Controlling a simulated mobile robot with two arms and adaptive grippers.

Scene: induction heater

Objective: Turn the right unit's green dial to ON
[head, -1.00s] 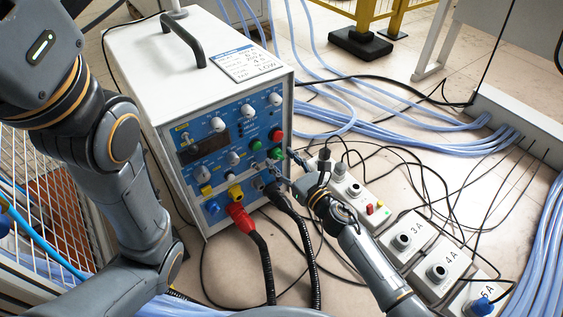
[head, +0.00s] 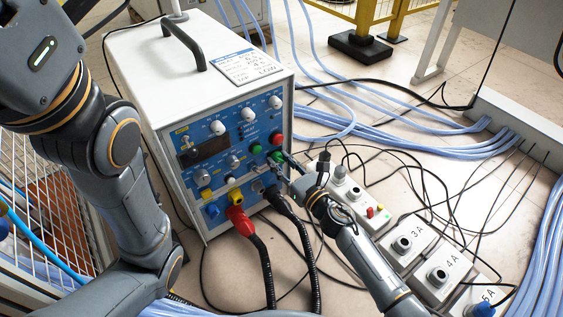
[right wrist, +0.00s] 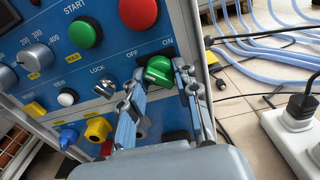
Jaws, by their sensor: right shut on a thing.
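The green dial (right wrist: 158,70) sits low on the blue front panel, just below the OFF and ON labels in the right wrist view. In the head view the dial (head: 277,157) is small and partly covered by my fingers. My right gripper (right wrist: 160,80) has one finger on each side of the dial and is shut on it. In the head view the right gripper (head: 285,166) reaches the panel from the lower right. The dial's exact pointing is hard to tell. My left arm shows at the left of the head view, but its gripper does not.
The white heater unit (head: 150,60) stands upright on the floor. A red button (right wrist: 138,12), green START button (right wrist: 85,32) and LOCK key switch (right wrist: 104,88) are near the dial. A red plug (head: 240,220) and black cables hang below. Numbered socket boxes (head: 408,240) lie to the right.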

